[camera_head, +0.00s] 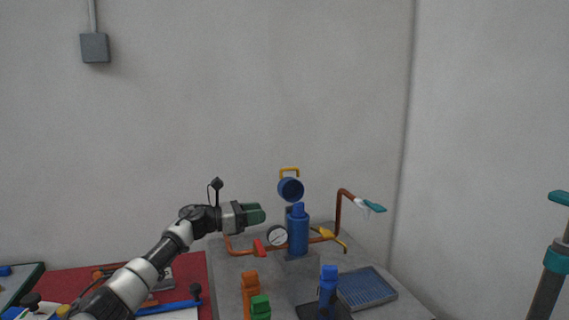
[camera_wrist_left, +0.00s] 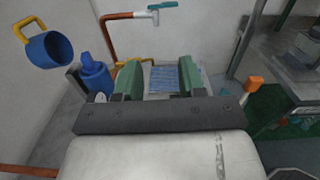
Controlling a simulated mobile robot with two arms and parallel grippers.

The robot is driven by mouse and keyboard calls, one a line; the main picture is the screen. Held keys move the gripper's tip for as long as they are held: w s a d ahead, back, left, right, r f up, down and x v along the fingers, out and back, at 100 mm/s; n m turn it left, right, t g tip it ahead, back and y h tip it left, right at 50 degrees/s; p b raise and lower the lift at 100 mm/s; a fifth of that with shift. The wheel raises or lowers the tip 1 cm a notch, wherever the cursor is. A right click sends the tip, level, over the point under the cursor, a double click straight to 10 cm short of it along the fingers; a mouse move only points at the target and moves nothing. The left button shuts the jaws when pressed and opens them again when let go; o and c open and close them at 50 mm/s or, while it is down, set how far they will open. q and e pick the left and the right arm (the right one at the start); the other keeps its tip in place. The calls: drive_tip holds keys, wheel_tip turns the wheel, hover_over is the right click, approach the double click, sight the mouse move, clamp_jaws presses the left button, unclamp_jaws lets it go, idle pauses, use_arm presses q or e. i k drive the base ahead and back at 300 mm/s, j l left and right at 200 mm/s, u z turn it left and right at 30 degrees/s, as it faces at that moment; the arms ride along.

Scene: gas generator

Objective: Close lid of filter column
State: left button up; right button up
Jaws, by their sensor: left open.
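The blue filter column (camera_head: 298,235) stands upright on the grey bench. Its round blue lid (camera_head: 291,190) with a yellow handle (camera_head: 289,170) is swung open above and behind the column top. In the left wrist view the lid (camera_wrist_left: 50,48) hangs at the upper left, and the column (camera_wrist_left: 95,76) is just left of the green fingers. My left gripper (camera_head: 258,213) is open, left of the column and slightly below the lid, apart from both. Its fingers (camera_wrist_left: 160,78) have an empty gap between them. My right gripper is not in view.
A copper pipe (camera_head: 339,212) with a teal handle (camera_head: 374,206) rises right of the column. A gauge (camera_head: 277,235) and red valve handle (camera_head: 260,248) are in front. Orange (camera_head: 250,293), green (camera_head: 260,307) and blue (camera_head: 328,290) items and a blue-grey tray (camera_head: 366,287) occupy the bench front.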

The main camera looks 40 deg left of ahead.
sight(289, 188)
drive_tip(key=i+j, duration=0.25)
drive_tip(key=j, duration=0.15)
drive_tip(key=i+j, duration=0.25)
drive_tip(key=j, duration=0.15)
drive_tip(key=i+j, duration=0.25)
drive_tip(key=j, duration=0.15)
